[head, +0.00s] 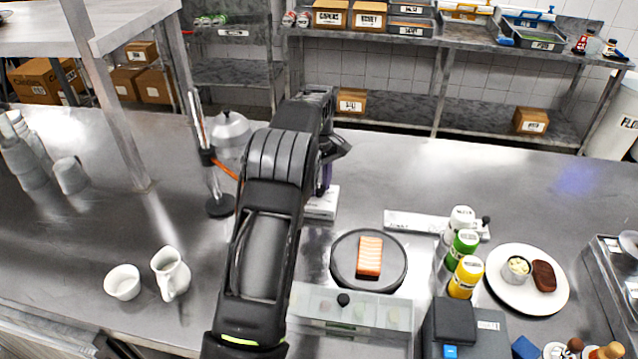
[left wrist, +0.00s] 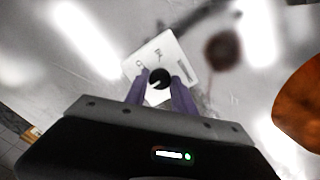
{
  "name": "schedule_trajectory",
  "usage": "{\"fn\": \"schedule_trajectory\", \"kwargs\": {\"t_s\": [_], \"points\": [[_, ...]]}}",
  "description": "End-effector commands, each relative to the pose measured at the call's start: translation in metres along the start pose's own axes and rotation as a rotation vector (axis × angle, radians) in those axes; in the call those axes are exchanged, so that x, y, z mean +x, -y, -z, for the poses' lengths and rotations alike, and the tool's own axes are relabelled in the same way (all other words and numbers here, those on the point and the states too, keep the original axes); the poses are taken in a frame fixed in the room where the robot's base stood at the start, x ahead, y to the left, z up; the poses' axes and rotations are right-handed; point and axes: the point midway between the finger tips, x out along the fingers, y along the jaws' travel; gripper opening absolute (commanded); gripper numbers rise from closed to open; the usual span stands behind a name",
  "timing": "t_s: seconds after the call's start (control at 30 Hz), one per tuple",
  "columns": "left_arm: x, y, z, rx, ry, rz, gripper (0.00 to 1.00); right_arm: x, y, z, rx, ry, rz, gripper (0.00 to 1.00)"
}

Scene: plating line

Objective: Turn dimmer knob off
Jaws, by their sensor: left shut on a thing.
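The dimmer is a small white plate (head: 322,206) on the steel counter, partly hidden behind my left arm in the head view. The left wrist view shows the white plate (left wrist: 176,52) with dark markings and a round black knob (left wrist: 160,79) with a pale pointer line. My left gripper (head: 325,182) points down over the plate. In the left wrist view its purple fingers (left wrist: 157,88) are on both sides of the knob, shut on it. The knob is hidden in the head view.
A lamp stand (head: 221,206) with an orange cable stands left of my arm. A dark plate with salmon (head: 369,256), several bottles (head: 464,277) and a white plate (head: 517,304) are to the right. A pitcher (head: 171,274) and cup (head: 122,282) stand left.

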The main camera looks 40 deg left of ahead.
Motion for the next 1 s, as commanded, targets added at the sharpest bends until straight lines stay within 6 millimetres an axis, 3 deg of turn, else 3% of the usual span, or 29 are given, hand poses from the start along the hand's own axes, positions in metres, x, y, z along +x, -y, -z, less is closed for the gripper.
{"fn": "schedule_trajectory", "kwargs": {"t_s": [0.53,0.57,0.8,1.0], "points": [[-0.0015,-0.0009,0.0009,-0.039,-0.003,-0.004,0.00,-0.0004,0.0001,0.0000,0.000,0.000,0.000,0.36],[-0.0015,-0.0009,0.0009,-0.039,-0.003,-0.004,0.31,-0.0004,0.0001,0.0000,0.000,0.000,0.000,0.36],[-0.0008,-0.0005,0.0004,-0.038,-0.002,-0.002,0.51,-0.0003,0.0001,0.0000,0.000,0.000,0.000,0.36],[-0.0003,-0.0003,0.0002,-0.037,-0.001,-0.001,0.52,-0.0002,0.0001,0.0000,0.000,0.000,0.000,0.36]]}}
